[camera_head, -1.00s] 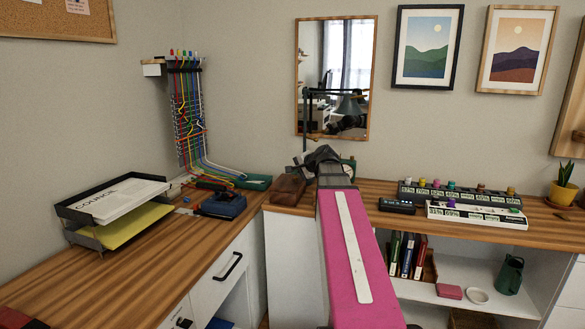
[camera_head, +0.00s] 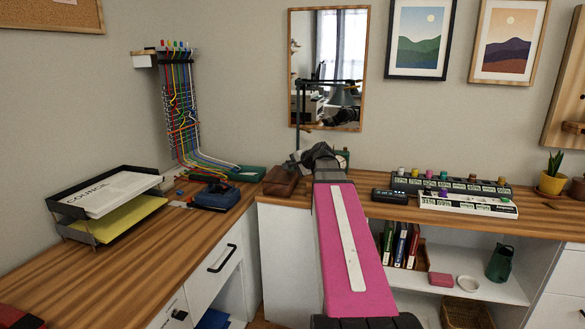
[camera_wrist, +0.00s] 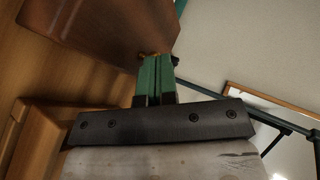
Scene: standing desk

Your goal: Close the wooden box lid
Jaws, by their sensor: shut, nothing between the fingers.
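The wooden box (camera_head: 281,181) is reddish brown and sits on the desk at the back corner, just left of my gripper in the head view. My arm's end hides part of that area. In the wrist view a smooth reddish-brown wooden panel of it (camera_wrist: 95,28) fills the upper left. My gripper (camera_wrist: 157,58) shows two green fingers, shut together and empty. Their tips are at the panel's lower right edge, by a small brass-coloured part; I cannot tell whether they touch. How far the lid is open is not clear.
A lighter wooden piece with a raised rim (camera_wrist: 45,125) is at lower left in the wrist view. A blue device (camera_head: 216,197) lies left of the box, labelled strips (camera_head: 467,204) lie right.

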